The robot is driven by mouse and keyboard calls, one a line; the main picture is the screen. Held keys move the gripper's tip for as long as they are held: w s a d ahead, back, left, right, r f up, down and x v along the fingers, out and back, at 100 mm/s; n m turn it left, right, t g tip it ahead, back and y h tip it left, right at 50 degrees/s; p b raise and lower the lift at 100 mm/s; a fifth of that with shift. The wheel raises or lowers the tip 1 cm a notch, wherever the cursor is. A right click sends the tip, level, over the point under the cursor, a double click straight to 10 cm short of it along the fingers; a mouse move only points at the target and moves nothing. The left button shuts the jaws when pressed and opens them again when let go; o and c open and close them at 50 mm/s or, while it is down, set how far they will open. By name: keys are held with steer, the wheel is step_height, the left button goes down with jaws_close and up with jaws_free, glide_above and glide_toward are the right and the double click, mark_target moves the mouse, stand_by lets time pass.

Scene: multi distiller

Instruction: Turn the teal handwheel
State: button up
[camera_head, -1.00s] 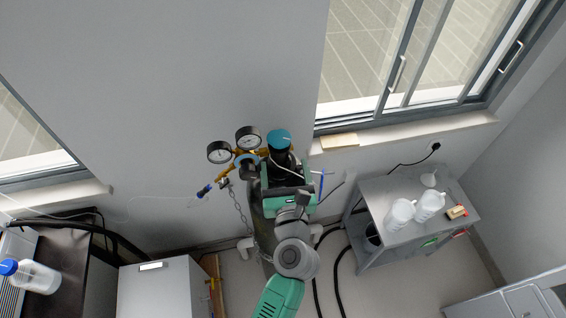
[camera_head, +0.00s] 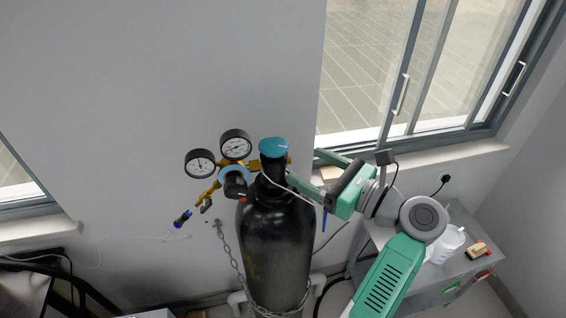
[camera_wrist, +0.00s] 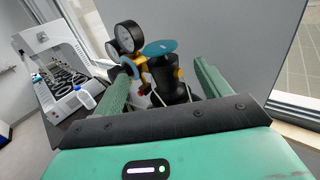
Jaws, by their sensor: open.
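The teal handwheel (camera_head: 273,147) is a round disc on top of the black gas cylinder (camera_head: 275,240). It also shows in the wrist view (camera_wrist: 159,48), upper centre, beyond the fingertips and framed between them. My gripper (camera_head: 307,171) is to the right of the cylinder's valve in the head view, its green fingers pointing left toward it. In the wrist view the fingers (camera_wrist: 160,68) are spread apart with nothing held between them. The valve neck (camera_wrist: 165,80) appears in the gap. Whether a finger touches the valve cannot be told.
Two pressure gauges (camera_head: 218,153) and a brass regulator stand left of the handwheel. A chain (camera_head: 229,245) and a thin white tube hang near the cylinder. A grey side table (camera_head: 462,270) with white bottles is at the right. The wall is close behind.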

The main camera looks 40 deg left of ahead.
mark_target(274, 152)
steer(key=a, duration=0.7)
steer(key=shift+s+a, duration=0.3)
steer(key=shift+a, duration=0.05)
steer(key=c, duration=0.9)
steer(key=t+p, duration=0.1)
steer(key=p, duration=0.1)
steer(key=r+m+t+p, duration=0.1)
steer(key=p, duration=0.2)
steer(key=shift+s, duration=0.25)
steer(key=m+t+p, duration=0.2)
steer(key=p, duration=0.3)
steer(key=shift+s+t, duration=0.15)
steer(key=shift+t, duration=0.15)
steer(key=m+t+p, duration=0.1)
steer(key=p, duration=0.1)
steer(key=m+t+h+p, duration=0.1)
steer(key=t, duration=0.1)
steer(key=m+t+p, duration=0.1)
steer(key=p, duration=0.1)
steer(key=shift+s+a+f+h+p, duration=0.1)
steer(key=shift+s+f+h+p, duration=0.05)
steer(key=shift+s+h+p, duration=0.2)
steer(key=shift+s+a+f+m+t+h+p, duration=0.15)
steer(key=shift+m+t+h+p, duration=0.5)
steer(key=shift+t, duration=0.4)
steer(key=shift+f+m+t+h+p, duration=0.15)
steer(key=shift+m+t+h+p, duration=0.25)
steer(key=shift+m+t+h, duration=0.5)
steer(key=shift+t, duration=0.35)
